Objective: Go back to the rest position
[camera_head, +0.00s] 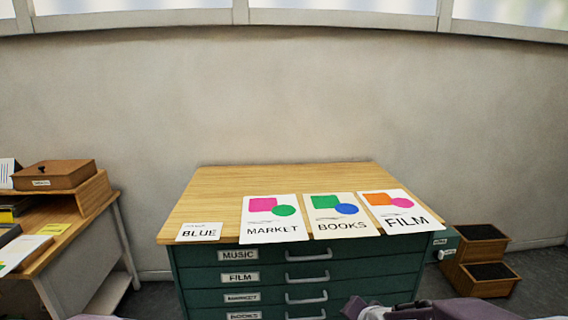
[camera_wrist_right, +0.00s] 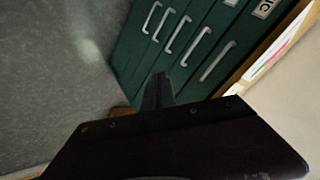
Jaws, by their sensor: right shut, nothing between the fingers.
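My right gripper shows in the right wrist view (camera_wrist_right: 158,92) as a narrow dark pair of fingers, shut and empty. Green drawer fronts with pale handles lie beyond it, and I see no contact. In the head view, part of my purple right arm (camera_head: 440,309) is at the bottom edge, low in front of the cabinet. My left gripper is not in view; only a sliver of purple shows at the bottom left edge.
A green drawer cabinet (camera_head: 215,278) with a wooden top stands ahead. MARKET (camera_head: 270,220), BOOKS (camera_head: 341,226) and FILM (camera_head: 401,221) posters and a BLUE card (camera_head: 199,232) lie on top.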

